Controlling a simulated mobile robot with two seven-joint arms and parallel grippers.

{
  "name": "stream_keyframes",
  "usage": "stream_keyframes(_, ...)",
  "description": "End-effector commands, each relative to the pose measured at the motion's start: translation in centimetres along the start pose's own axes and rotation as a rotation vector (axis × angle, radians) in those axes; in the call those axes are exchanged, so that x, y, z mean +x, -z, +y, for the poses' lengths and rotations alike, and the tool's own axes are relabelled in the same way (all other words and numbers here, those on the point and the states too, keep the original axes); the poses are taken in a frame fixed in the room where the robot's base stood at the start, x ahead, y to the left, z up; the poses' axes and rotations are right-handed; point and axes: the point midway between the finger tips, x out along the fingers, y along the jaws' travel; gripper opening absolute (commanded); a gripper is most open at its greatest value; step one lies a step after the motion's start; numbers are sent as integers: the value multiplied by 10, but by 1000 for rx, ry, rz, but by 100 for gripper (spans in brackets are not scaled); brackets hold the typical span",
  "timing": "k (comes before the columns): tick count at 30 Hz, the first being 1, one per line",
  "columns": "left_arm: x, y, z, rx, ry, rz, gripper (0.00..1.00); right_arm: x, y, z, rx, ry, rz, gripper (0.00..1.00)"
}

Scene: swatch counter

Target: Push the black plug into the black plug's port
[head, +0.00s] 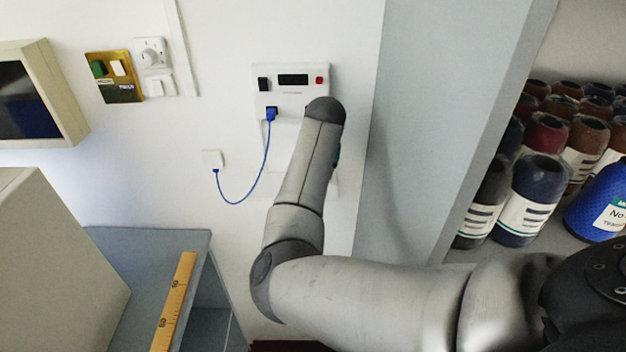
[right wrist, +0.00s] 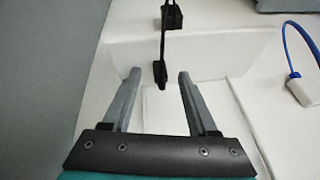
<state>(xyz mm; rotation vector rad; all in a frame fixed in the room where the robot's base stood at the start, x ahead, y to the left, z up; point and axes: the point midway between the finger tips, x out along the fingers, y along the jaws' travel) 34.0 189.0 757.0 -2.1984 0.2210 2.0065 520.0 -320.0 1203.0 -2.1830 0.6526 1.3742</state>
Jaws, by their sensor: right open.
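My right gripper (right wrist: 158,76) is open. In the head view my right forearm hides most of this gripper. The white panel (head: 291,94) is on the wall; the black plug's port is not visible, perhaps behind my arm. My left gripper is not in view.
A blue plug (head: 271,113) is in the panel, its cable looping to a small white wall box (head: 212,158). A grey cabinet side (head: 410,130) stands right of the panel, with bottles (head: 540,190) beyond. A grey shelf (head: 150,245) with a ruler (head: 176,300) is lower left.

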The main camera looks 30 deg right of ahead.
Motion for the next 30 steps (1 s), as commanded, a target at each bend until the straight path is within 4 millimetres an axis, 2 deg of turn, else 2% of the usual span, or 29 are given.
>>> stream_keyframes(10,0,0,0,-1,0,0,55,1,0,0,0,0,0,58)
stream_keyframes(25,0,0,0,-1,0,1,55,0,0,0,0,0,0,2)
stream_keyframes(30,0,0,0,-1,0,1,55,0,0,0,0,0,0,0)
